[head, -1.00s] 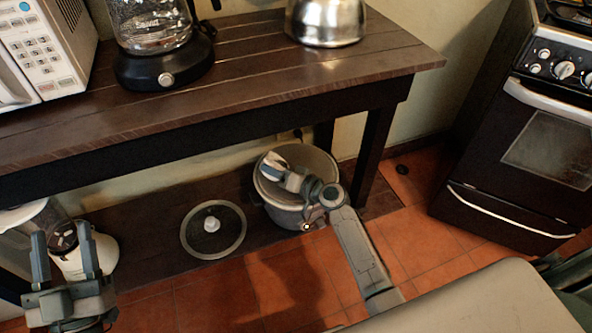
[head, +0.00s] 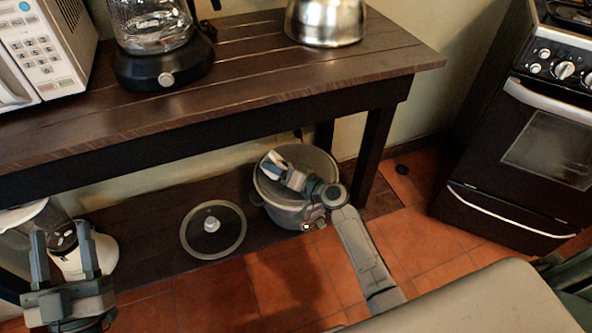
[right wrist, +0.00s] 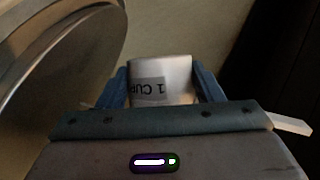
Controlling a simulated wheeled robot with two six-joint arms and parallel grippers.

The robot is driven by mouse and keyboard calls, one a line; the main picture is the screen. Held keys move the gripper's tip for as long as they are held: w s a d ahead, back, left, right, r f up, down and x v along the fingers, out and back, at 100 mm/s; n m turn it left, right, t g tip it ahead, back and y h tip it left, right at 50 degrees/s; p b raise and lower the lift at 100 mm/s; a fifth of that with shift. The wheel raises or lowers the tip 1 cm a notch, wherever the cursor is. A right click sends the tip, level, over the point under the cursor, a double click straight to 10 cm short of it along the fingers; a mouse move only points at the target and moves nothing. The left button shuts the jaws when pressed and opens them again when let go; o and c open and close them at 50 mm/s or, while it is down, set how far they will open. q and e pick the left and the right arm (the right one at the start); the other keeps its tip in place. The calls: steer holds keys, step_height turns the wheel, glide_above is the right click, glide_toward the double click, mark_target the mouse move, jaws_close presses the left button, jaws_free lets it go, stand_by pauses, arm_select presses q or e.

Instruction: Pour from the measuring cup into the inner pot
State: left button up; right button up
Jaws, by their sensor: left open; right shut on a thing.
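The measuring cup is a small pale metal cup marked "1 CUP" (right wrist: 160,82); its lettering reads upside down in the right wrist view. My right gripper (head: 276,166) is shut on it, with a blue finger at each side. In the head view the cup and gripper are over the round grey inner pot (head: 318,166), which sits in a cooker on the low shelf. The pot's contents cannot be made out. A large round metal rim (right wrist: 112,45) fills the left of the right wrist view. My left gripper (head: 65,262) is open and empty at the lower left.
A glass lid with a pale knob (head: 213,228) lies on the low shelf left of the cooker. A white appliance (head: 95,257) stands behind my left gripper. The stove (head: 545,140) is at right.

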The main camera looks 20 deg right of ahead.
steer(key=shift+d+r+m+y, duration=0.15)
steer(key=shift+r+m+y, duration=0.25)
steer(key=shift+m, duration=0.4)
stand_by(0.8)
arm_select(q)
steer(key=shift+w+f+y, duration=0.1)
steer(key=shift+f+y, duration=0.2)
arm_select(e)
steer(key=shift+d+r+m+t, duration=0.1)
steer(key=shift+r+m+t, duration=0.1)
steer(key=shift+m+t, duration=0.4)
arm_select(q)
steer(key=shift+r, duration=0.5)
arm_select(e)
steer(key=shift+w+d+r+m+y, duration=0.15)
steer(key=shift+d+m, duration=0.25)
steer(key=shift+d, duration=0.1)
steer(key=shift+w+d+r+m+y, duration=0.1)
steer(key=shift+d+m+y, duration=0.05)
steer(key=shift+d+m, duration=0.3)
steer(key=shift+c, duration=0.2)
